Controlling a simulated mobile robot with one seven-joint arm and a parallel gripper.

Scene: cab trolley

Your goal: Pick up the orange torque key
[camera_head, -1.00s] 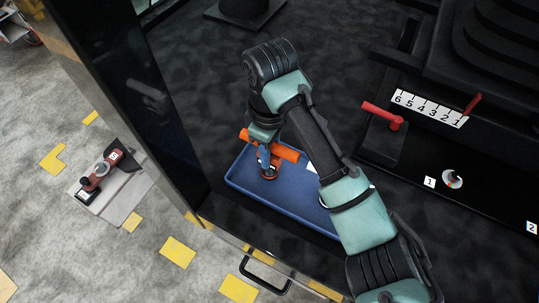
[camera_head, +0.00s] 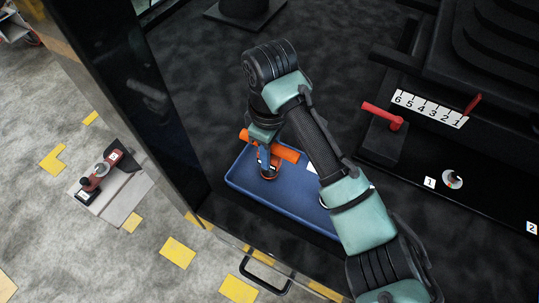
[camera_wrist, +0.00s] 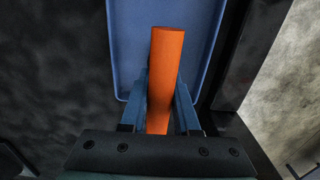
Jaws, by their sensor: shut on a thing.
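The orange torque key (camera_head: 285,153) has a thick orange bar handle. In the head view it is at the blue tray (camera_head: 240,184), with a dark and orange round part below the handle over the tray. In the wrist view the orange bar (camera_wrist: 165,75) runs lengthwise between the blue fingers. My gripper (camera_wrist: 160,103) is shut on the orange torque key. In the head view my gripper (camera_head: 264,155) points down over the tray's left end. My wrist hides part of the handle. I cannot tell whether the key touches the tray.
A red-handled lever (camera_head: 382,114) stands on a black block at right, beside a numbered plate (camera_head: 430,108). A dark upright post (camera_head: 155,95) is close on the left. A trolley handle (camera_head: 265,275) is at the front. A red-and-black tool (camera_head: 105,168) lies on the floor side.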

